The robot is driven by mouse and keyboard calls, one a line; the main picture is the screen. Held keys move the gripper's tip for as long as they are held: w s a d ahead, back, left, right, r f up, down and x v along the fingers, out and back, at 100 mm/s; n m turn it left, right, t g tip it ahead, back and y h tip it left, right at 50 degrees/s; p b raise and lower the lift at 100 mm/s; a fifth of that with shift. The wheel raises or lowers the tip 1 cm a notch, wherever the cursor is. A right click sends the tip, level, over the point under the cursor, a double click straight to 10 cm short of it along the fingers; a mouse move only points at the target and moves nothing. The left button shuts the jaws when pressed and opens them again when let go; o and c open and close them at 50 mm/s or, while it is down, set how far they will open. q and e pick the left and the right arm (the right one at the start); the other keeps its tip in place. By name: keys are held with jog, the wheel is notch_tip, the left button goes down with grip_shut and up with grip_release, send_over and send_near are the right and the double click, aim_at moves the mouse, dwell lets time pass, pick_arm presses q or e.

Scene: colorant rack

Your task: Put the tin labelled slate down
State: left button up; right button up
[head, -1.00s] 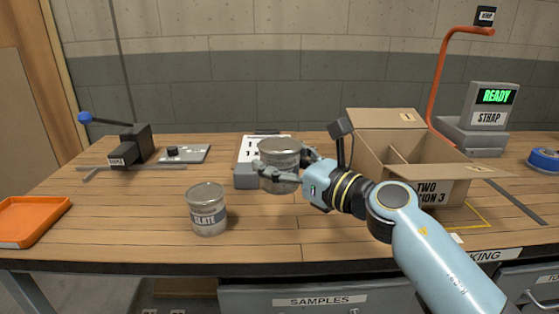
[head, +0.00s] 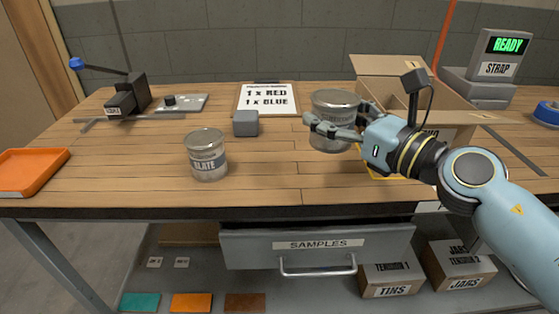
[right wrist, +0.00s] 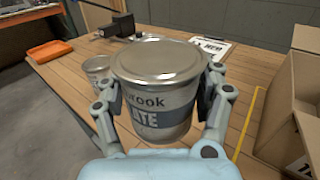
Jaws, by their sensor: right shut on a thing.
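My right gripper (head: 335,130) is shut on a metal tin (head: 335,104) with a silver lid. In the right wrist view, the held tin (right wrist: 160,85) sits upright between both fingers of the gripper (right wrist: 165,110). Its label reads "rook" and "ATE", with the rest hidden by a finger. It is over the table; the gap under it is hard to judge. A second tin (head: 207,155), labelled SLATE, stands upright on the table to the left, and shows behind the gripper in the right wrist view (right wrist: 97,68). My left gripper is not in view.
An open cardboard box (head: 390,65) stands right of the held tin. A clipboard (head: 267,98) and a small grey block (head: 245,123) are behind the tins. An orange tray (head: 30,172) lies far left. Bare wood (head: 265,170) lies between the tins.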

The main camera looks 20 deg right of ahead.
jog(key=w+a+f+b, duration=0.1)
jog(key=w+a+f, duration=0.2)
jog(key=w+a+f+b, duration=0.1)
jog(key=w+a+f, duration=0.2)
jog(key=w, duration=0.1)
jog(key=shift+w+a+b, duration=0.1)
jog(key=shift+a+b, duration=0.25)
jog(key=shift+b, duration=0.05)
jog(key=shift+f+b, duration=1.25)
jog(key=shift+f, duration=0.65)
jog(key=shift+f, duration=0.15)
jog(key=o, duration=1.3)
